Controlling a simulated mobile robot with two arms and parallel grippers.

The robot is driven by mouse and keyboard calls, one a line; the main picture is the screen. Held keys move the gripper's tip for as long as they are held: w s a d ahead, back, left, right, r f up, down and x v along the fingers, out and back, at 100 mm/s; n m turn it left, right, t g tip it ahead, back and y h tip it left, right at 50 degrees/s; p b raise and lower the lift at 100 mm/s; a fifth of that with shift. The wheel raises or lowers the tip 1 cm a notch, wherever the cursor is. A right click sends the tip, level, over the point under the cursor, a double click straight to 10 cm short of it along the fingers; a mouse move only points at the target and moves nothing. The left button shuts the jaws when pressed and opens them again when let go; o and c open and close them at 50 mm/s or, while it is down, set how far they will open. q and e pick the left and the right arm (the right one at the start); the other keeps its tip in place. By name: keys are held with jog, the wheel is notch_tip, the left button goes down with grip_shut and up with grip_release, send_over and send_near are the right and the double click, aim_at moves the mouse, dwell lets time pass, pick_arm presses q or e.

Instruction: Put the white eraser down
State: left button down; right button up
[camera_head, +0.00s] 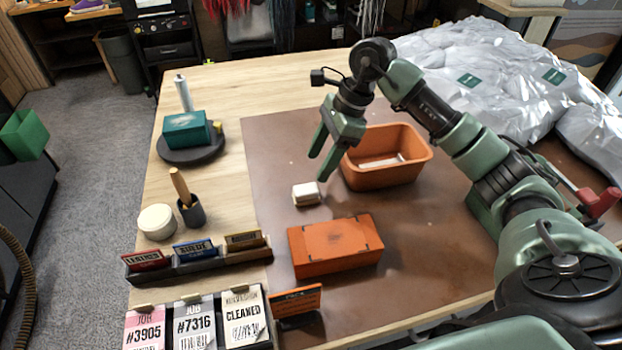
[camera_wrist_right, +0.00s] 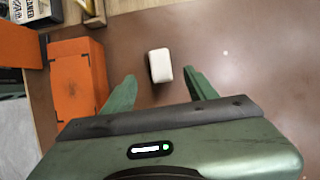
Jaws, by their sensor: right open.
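The white eraser (camera_head: 306,194) lies on the brown mat (camera_head: 262,150), between the orange box and the orange bin. In the right wrist view the white eraser (camera_wrist_right: 160,66) sits on the mat just beyond and between the fingertips, apart from both. My right gripper (camera_head: 318,163) is open and empty, above and slightly behind the eraser in the head view. Its two green fingers also show in the right wrist view (camera_wrist_right: 160,84), spread wide. My left gripper is not in view.
An orange box (camera_head: 335,247) lies in front of the eraser, and an open orange bin (camera_head: 418,165) stands behind right. Card holders (camera_head: 200,262), a white round jar (camera_head: 157,222) and a brush cup (camera_head: 191,212) stand left. White bags (camera_head: 500,75) fill the back right.

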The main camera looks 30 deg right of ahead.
jog(key=v, duration=0.2)
jog(key=shift+d+r, duration=0.15)
jog(key=shift+r, duration=0.15)
